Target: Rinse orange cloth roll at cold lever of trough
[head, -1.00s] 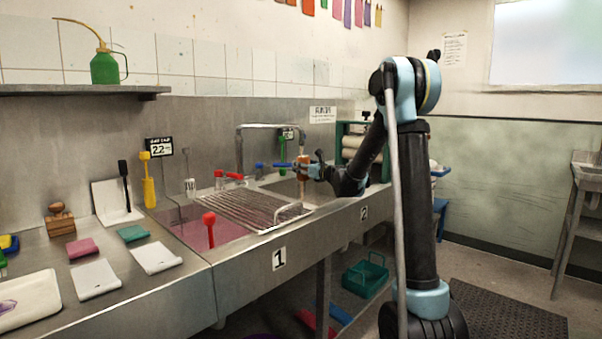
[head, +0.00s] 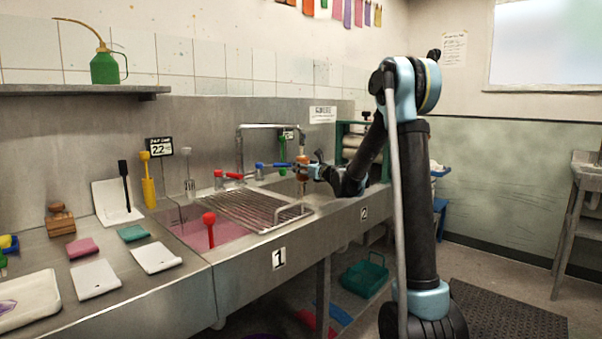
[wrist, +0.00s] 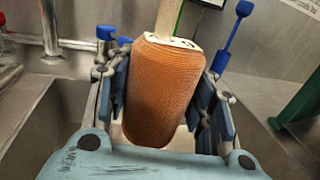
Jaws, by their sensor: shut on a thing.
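The orange cloth roll (wrist: 160,88) stands slightly tilted between the fingers of my gripper (wrist: 165,100) in the wrist view. The fingers are shut on its sides, and its pale end faces up. In the head view the roll (head: 302,173) is small, partly hidden by my gripper (head: 305,172), and held below the spout (head: 301,143) over the trough basin. The blue lever (head: 272,166) sits left of the roll, and the red lever (head: 228,175) further left. I cannot tell whether water runs.
A wire rack (head: 250,207) spans the basin left of my gripper, beside pink liquid (head: 212,233). A green-framed roller press (head: 358,143) stands behind my arm. Cloths and white cards lie on the left counter. A faucet pipe (wrist: 50,30) shows at the left in the wrist view.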

